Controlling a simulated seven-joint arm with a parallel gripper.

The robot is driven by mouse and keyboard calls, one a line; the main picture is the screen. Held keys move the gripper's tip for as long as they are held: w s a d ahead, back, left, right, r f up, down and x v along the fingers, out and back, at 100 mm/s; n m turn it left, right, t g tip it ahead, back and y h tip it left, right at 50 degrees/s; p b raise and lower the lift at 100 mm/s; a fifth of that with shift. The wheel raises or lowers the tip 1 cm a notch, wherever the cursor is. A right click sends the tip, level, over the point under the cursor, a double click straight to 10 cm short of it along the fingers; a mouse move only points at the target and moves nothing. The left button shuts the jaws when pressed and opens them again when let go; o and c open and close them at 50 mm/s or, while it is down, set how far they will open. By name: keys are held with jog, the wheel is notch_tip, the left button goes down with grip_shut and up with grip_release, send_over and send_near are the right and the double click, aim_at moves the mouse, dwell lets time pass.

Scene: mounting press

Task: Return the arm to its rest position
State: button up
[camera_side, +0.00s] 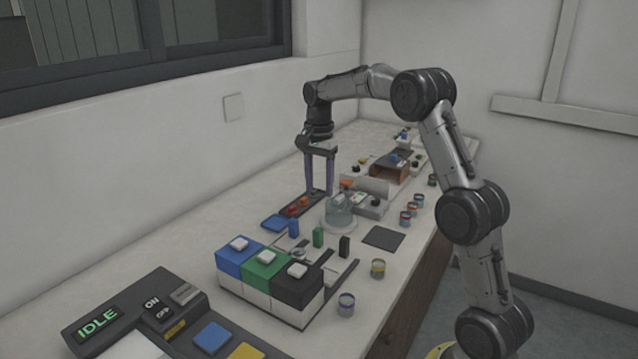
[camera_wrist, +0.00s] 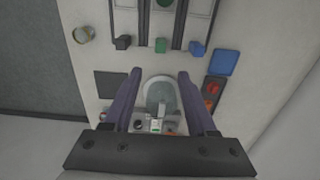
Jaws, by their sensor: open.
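My gripper (camera_side: 319,190) is open and empty, pointing down above the bench. In the side view its long purple fingers hang near a clear domed press (camera_side: 340,210) on a round pale base and a dark tray with red pieces (camera_side: 300,205). In the wrist view the gripper (camera_wrist: 160,82) has its fingers spread either side of the domed press (camera_wrist: 160,97); the gap between them is empty. My arm arches over the bench from the right in the side view.
Blue, green and black boxes (camera_side: 264,267) stand nearer the camera, beside a console reading IDLE (camera_side: 98,321). Small striped cups (camera_side: 346,304) line the bench's right edge. A dark square pad (camera_side: 383,237) lies bare. An orange-brown stand (camera_side: 390,172) is farther back. A wall runs along the left.

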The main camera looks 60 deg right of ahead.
jog(key=s+a+r+n+t, duration=0.45)
jog(key=s+a+r, duration=0.65)
jog(key=a+r, duration=0.35)
jog(key=s+a+f+n, duration=0.2)
jog(key=s+a+n, duration=0.1)
jog(key=s, duration=0.3)
jog(key=s+a+f+n, duration=0.2)
jog(key=s+a+n, duration=0.1)
jog(key=s, duration=0.3)
jog(key=s+f+n+t, duration=0.1)
jog(key=s+f+n, duration=0.4)
jog(key=f+n, duration=0.2)
jog(key=shift+a, duration=0.2)
jog(key=shift+n, duration=0.25)
